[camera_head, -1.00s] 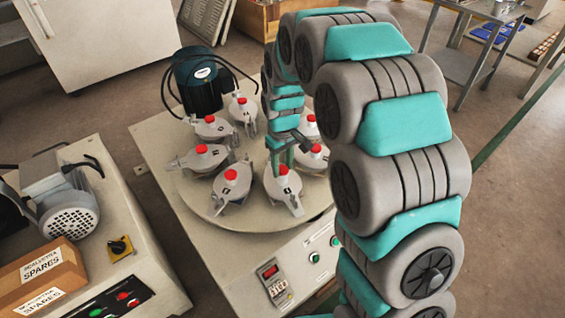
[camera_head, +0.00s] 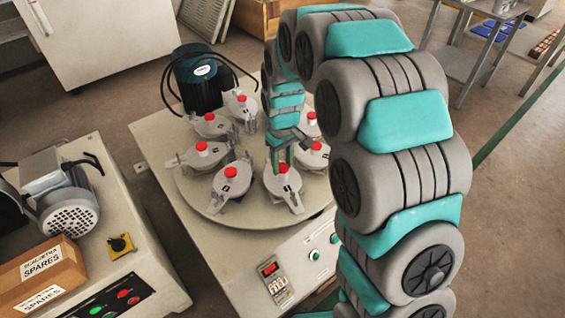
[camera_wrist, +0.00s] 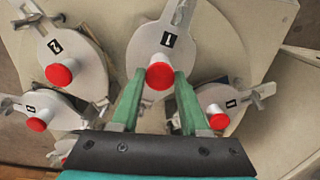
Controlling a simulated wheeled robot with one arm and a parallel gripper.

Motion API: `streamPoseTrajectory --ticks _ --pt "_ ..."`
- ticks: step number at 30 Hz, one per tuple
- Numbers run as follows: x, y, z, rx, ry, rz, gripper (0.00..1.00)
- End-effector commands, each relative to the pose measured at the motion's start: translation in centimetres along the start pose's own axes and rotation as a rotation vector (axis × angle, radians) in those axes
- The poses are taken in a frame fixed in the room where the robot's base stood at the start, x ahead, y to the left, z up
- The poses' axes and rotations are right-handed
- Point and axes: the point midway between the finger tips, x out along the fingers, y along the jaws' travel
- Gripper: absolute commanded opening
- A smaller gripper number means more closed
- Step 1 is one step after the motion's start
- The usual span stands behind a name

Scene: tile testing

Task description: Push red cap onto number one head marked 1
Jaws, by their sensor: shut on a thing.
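The head marked 1 (camera_wrist: 190,48) is a pale grey disc-shaped clamp, upper middle in the wrist view; in the head view I take it to be the front head (camera_head: 270,184) on the round turntable. A red cap (camera_wrist: 160,76) is at its near side, just below the black "1" label. My gripper (camera_wrist: 160,82) has its two green fingers on either side of this cap, shut on it. Whether the cap is fully seated cannot be told. In the head view, my gripper (camera_head: 284,157) is over the turntable, partly hidden by my arm.
Other heads with red caps ring the turntable (camera_head: 225,220), one marked 2 (camera_wrist: 83,52) at the left in the wrist view. A dark green motor (camera_head: 198,82) stands behind. A grinder (camera_head: 70,210) and a spares box (camera_head: 42,270) are on the left bench.

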Motion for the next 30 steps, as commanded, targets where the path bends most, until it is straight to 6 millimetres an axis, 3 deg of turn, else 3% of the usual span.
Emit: streamPoseTrajectory --ticks 30 --pt "0.81 -0.01 0.01 0.0 -0.001 0.0 0.0"
